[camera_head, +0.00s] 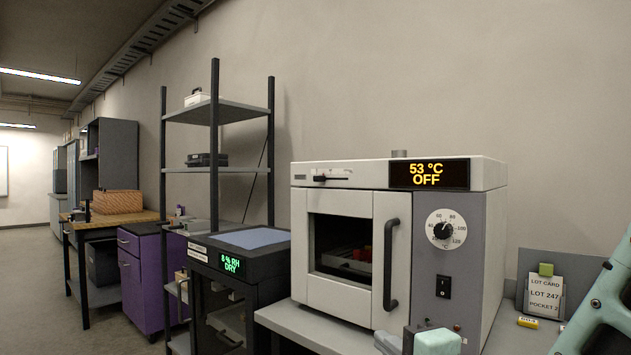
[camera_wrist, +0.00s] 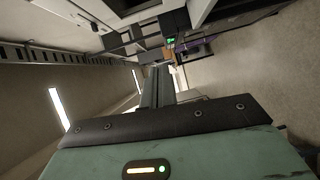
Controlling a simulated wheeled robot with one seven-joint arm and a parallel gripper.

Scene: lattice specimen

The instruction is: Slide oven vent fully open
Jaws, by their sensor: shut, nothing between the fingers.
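The oven (camera_head: 338,251) is a light box on the bench at the right of the head view. Its vent slider (camera_head: 331,178) is a small metal strip with a dark part at its left, set in the upper front panel above the door. I cannot tell its exact opening. The oven door is closed, with a dark window and a black handle (camera_head: 391,265). The display reads 53 °C OFF. My gripper (camera_wrist: 158,75) shows in the wrist view, its dark fingers together and empty, away from the vent.
A dry cabinet (camera_head: 240,262) stands left of the oven, with a tall open shelf (camera_head: 215,110) behind it. A lot card (camera_head: 543,294) stands right of the oven. Mint-green parts of my arm show at the bottom and right edge. Floor is free at far left.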

